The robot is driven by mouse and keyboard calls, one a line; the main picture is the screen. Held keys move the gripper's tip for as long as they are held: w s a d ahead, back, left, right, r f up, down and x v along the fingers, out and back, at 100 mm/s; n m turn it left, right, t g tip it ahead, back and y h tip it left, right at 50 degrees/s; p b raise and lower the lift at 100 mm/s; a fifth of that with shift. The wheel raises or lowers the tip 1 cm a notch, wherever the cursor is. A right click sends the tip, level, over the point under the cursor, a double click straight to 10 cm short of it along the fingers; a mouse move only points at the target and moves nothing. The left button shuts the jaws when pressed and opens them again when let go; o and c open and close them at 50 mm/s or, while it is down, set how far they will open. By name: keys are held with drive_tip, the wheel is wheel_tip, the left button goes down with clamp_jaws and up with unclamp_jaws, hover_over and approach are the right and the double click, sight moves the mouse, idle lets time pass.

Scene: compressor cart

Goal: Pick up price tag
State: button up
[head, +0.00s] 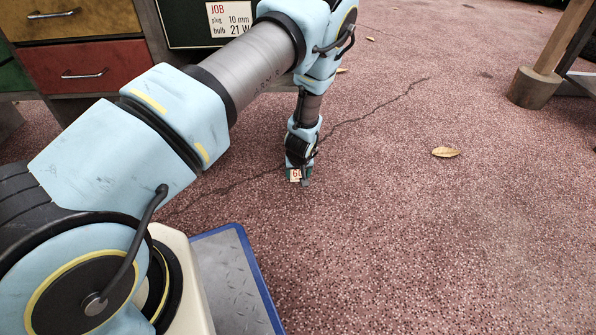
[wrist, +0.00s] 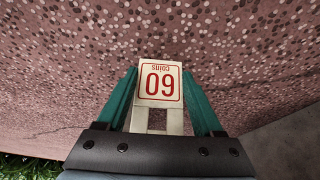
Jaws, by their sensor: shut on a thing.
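The price tag (wrist: 160,82) is a small cream card with a red border, the number 60 and the word coins, upside down in the wrist view. My gripper (wrist: 160,100) is shut on it, with a green finger against each side. In the head view the tag (head: 295,175) shows as a small pale patch with red figures at the tip of my gripper (head: 299,178), low over the speckled floor. I cannot tell whether the tag still touches the floor.
A drawer cabinet (head: 85,66) and a job sign (head: 228,20) stand at the upper left, behind my arm. A wooden post on a round foot (head: 532,88) is at the right. A dry leaf (head: 445,152) lies on the open, cracked reddish floor (head: 420,240).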

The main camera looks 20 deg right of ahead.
drive_tip(key=shift+s+a+r, duration=0.1)
drive_tip(key=shift+s+r, duration=0.1)
drive_tip(key=shift+r, duration=0.1)
drive_tip(key=s+a+r+p, duration=0.2)
drive_tip(key=s+r+p, duration=0.1)
drive_tip(key=s, duration=0.3)
drive_tip(key=s+a+r+p, duration=0.2)
drive_tip(key=s+r+p, duration=0.2)
drive_tip(key=s, duration=0.2)
drive_tip(key=shift+s+a+r, duration=0.2)
drive_tip(key=shift+s+a, duration=0.15)
